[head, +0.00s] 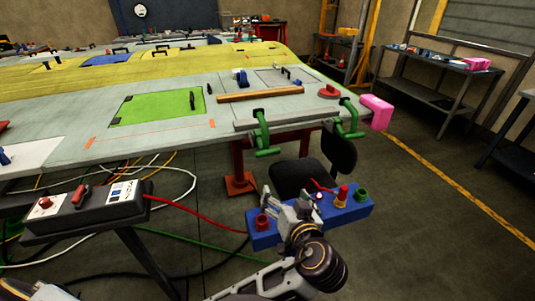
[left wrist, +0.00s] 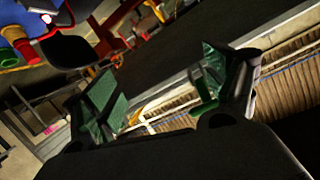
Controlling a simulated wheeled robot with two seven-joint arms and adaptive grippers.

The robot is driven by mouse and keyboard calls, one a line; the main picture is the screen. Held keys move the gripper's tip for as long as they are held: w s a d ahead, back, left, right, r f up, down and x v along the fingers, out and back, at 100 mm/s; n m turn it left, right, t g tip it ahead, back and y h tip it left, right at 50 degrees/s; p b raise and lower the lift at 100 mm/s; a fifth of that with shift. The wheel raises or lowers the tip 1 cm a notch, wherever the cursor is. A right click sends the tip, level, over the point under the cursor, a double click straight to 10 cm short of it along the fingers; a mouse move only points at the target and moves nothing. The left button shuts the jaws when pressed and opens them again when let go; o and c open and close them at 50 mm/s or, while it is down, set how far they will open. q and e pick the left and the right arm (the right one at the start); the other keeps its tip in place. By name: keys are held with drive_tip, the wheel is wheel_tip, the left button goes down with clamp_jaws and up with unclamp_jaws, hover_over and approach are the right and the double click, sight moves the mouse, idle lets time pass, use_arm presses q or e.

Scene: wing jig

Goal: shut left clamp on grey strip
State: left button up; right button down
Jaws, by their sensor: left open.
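The left green clamp (head: 262,134) hangs on the near edge of the wing panel, at the left part of the grey strip (head: 290,119). A second green clamp (head: 349,120) sits at the strip's right end. I cannot tell from here how tight either clamp is. My left gripper (head: 304,209) is below and in front of the left clamp, apart from it, in front of a blue tray. In the left wrist view its two fingers (left wrist: 155,95) are spread with nothing between them. The clamps cannot be made out in that view. My right gripper is not in view.
The blue tray (head: 272,238) holds red, yellow and green cups. A black chair (head: 300,178) stands under the wing edge. A pink block (head: 376,112) is at the wing's right corner. A control box (head: 97,207) with a red cable stands at left.

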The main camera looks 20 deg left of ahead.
sight(268, 154)
use_arm(q)
drive_tip(key=s+d+r+n+t+y, duration=0.1)
drive_tip(key=s+r+n, duration=0.3)
drive_tip(key=r, duration=0.5)
drive_tip(key=shift+s+r+t+y, duration=0.35)
drive_tip(key=shift+s+t+y, duration=0.3)
drive_tip(key=shift+y, duration=0.25)
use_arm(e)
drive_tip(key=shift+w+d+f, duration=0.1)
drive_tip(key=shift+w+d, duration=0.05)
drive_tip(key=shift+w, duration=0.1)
use_arm(q)
drive_tip(key=shift+w+d, duration=0.1)
drive_tip(key=p+x, duration=0.1)
drive_tip(key=x, duration=1.1)
drive_tip(key=shift+w+a+f, duration=0.1)
drive_tip(key=shift+w+a, duration=0.1)
drive_tip(key=shift+w, duration=0.15)
drive_tip(key=shift+w+a, duration=0.2)
drive_tip(key=shift+w, duration=0.15)
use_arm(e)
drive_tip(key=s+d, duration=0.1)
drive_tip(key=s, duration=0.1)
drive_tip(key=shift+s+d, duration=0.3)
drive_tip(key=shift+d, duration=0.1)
use_arm(q)
drive_tip(key=shift+c, duration=0.3)
